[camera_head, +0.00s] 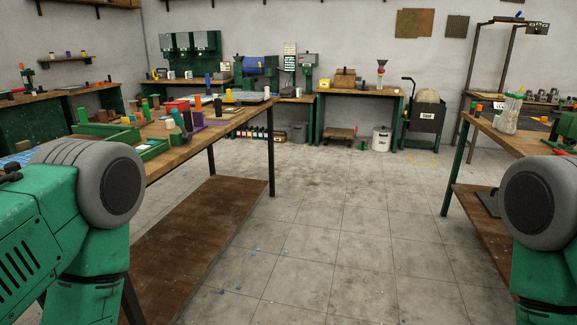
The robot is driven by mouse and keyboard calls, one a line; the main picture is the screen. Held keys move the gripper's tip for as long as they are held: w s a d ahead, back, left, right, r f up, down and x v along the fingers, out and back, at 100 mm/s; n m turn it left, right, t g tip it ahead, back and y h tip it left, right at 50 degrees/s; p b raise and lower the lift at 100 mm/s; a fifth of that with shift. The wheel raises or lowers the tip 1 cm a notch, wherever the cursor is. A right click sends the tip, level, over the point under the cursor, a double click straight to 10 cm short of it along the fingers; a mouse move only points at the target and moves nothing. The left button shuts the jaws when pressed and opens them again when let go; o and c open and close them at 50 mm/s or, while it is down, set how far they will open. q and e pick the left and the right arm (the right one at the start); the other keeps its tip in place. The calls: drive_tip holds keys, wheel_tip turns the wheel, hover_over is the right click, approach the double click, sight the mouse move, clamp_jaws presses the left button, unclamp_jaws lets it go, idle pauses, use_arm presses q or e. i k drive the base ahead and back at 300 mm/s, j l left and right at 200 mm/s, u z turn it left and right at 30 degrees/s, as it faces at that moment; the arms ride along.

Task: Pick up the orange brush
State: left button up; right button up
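I cannot pick out the orange brush for certain. A small upright orange item (198,102) stands on the left workbench (235,118), but it is too small to tell if it is a brush. Another orange item (478,109) stands near the left edge of the right workbench (510,136). Neither of my grippers is in view. Only green and grey parts of my arms show at the lower left and lower right, well apart from these items.
Green trays (152,149) and several small bottles and blocks crowd the left workbench. Its brown lower shelf (190,235) sits near the floor. The tiled floor (335,215) between the benches is open. A white bucket (381,139) stands at the back.

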sight(197, 96)
drive_tip(key=i, duration=2)
